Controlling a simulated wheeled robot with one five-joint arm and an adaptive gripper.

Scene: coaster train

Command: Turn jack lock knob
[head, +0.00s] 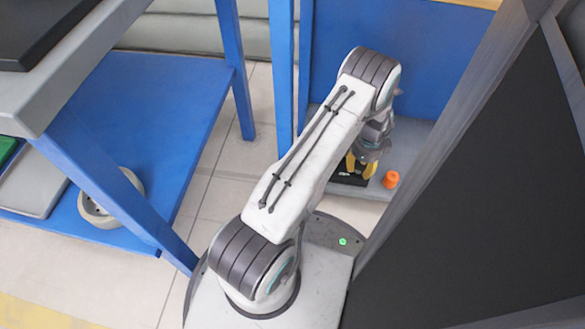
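An orange knob-like piece (391,180) stands on a low grey ledge to the right of my gripper. I cannot tell for sure whether it is the jack lock knob. My gripper (361,168) points down at the far end of my arm, with its two yellow fingers spread apart. A flat black piece (348,179) shows below and beside the fingers. The orange piece is outside the fingers and looks apart from them. My wrist and arm hide part of the area behind the gripper.
A blue panel (425,65) rises behind the grey ledge (415,150). A large dark panel with a grey frame (470,200) closes in the right side. Blue posts (283,70) and a blue shelf (165,120) stand at left. Tiled floor (235,150) is bare between them.

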